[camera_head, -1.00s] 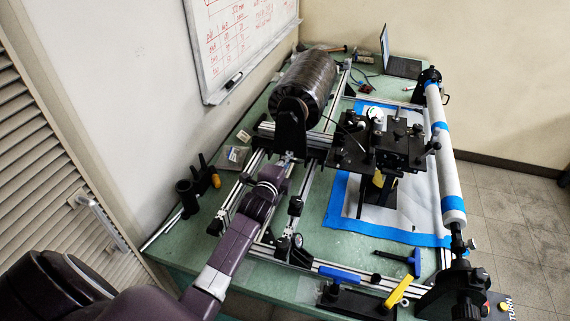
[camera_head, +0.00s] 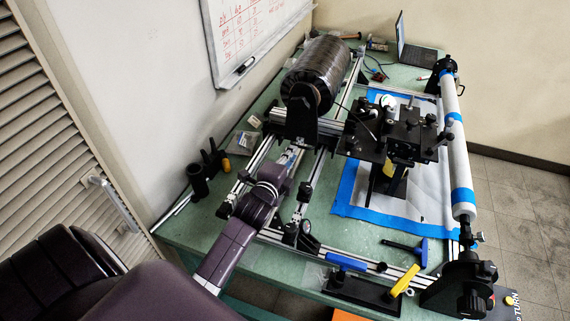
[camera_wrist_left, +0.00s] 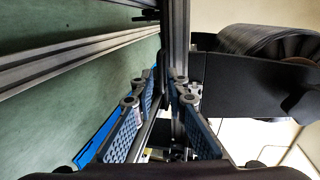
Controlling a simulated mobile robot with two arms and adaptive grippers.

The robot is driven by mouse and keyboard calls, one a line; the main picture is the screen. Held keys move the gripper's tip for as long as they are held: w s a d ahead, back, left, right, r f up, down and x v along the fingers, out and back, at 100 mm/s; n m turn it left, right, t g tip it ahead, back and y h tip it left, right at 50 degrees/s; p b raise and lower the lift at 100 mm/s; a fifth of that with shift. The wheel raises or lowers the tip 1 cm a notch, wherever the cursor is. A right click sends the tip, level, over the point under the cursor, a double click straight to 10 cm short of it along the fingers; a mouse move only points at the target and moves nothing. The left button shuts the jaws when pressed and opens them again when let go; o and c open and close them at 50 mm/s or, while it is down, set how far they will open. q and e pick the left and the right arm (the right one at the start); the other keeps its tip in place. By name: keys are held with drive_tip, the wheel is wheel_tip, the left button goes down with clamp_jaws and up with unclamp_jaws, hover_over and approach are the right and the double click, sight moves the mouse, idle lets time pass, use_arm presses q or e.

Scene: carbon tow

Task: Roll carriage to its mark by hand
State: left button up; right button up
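The carriage (camera_head: 392,138), a black plate with dark blocks and knobs, sits across the frame right of the black tow spool (camera_head: 311,78). My left gripper (camera_head: 291,157) is low over the left rails, just in front of the spool's black stand (camera_head: 297,125); it is left of the carriage and apart from it. In the left wrist view my left gripper (camera_wrist_left: 163,85) shows two blue-padded fingers with a gap between them. A grey metal profile (camera_wrist_left: 176,40) runs beyond the tips; I cannot tell whether they touch it. The carriage's mark is not recognisable. My right gripper is out of view.
A white roller with blue bands (camera_head: 455,150) runs along the right side. Blue-handled (camera_head: 346,262) and yellow-handled (camera_head: 405,281) tools lie at the near edge. Black cylinders (camera_head: 198,180) stand at the left. A laptop (camera_head: 414,50) is at the back. A whiteboard hangs close on the left.

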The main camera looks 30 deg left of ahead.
use_arm(q)
drive_tip(key=shift+v, duration=2.7)
